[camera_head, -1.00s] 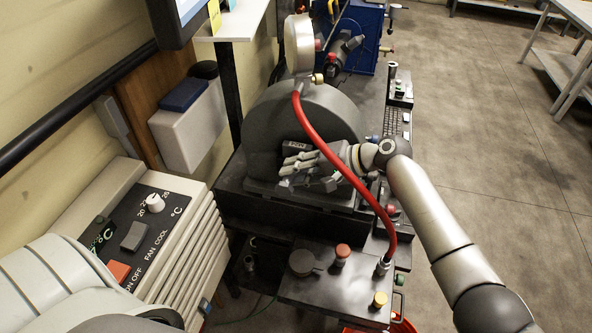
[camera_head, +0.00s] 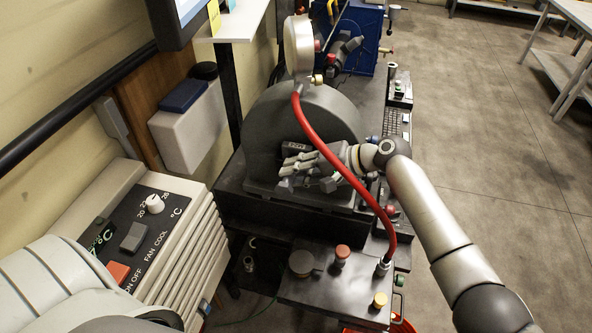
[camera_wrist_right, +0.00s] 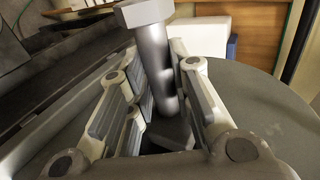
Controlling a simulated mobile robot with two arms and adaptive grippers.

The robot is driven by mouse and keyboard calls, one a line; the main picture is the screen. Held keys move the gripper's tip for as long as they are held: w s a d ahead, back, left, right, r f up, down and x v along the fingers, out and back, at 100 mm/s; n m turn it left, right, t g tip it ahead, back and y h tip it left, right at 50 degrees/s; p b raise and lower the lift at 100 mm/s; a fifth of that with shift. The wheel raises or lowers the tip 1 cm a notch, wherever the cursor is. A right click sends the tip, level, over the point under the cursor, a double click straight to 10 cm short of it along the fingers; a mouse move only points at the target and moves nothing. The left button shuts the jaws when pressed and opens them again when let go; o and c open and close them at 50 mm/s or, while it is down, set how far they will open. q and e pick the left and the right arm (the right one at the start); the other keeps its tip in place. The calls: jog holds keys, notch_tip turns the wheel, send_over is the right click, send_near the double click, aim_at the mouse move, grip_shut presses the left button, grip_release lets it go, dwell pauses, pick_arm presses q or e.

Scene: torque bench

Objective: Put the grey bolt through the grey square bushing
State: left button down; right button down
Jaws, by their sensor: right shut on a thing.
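The grey bolt (camera_wrist_right: 153,62) stands between my right gripper's fingers in the wrist view, with its wide head (camera_wrist_right: 145,12) at the top and its smooth shank running down. My right gripper (camera_head: 288,172) is shut on the bolt, in front of the big dark grey rounded housing. In the head view the bolt cannot be told apart from the grey fingers. A small grey block lies low between the fingers in the wrist view; I cannot tell whether it is the square bushing or whether the shank enters it. My left gripper is not in view.
The rounded grey housing (camera_head: 262,125) stands just behind the right gripper. A red hose (camera_head: 340,165) arches in front of the right wrist, from the gauge (camera_head: 299,45) to the black control box (camera_head: 325,287). A fan panel (camera_head: 140,232) is at the left.

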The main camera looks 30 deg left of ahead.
jog(key=shift+a+r, duration=0.1)
jog(key=shift+r, duration=0.1)
jog(key=c, duration=1.2)
grip_release()
jog(key=shift+c, duration=0.2)
jog(key=shift+f, duration=0.1)
jog(key=v, duration=1.2)
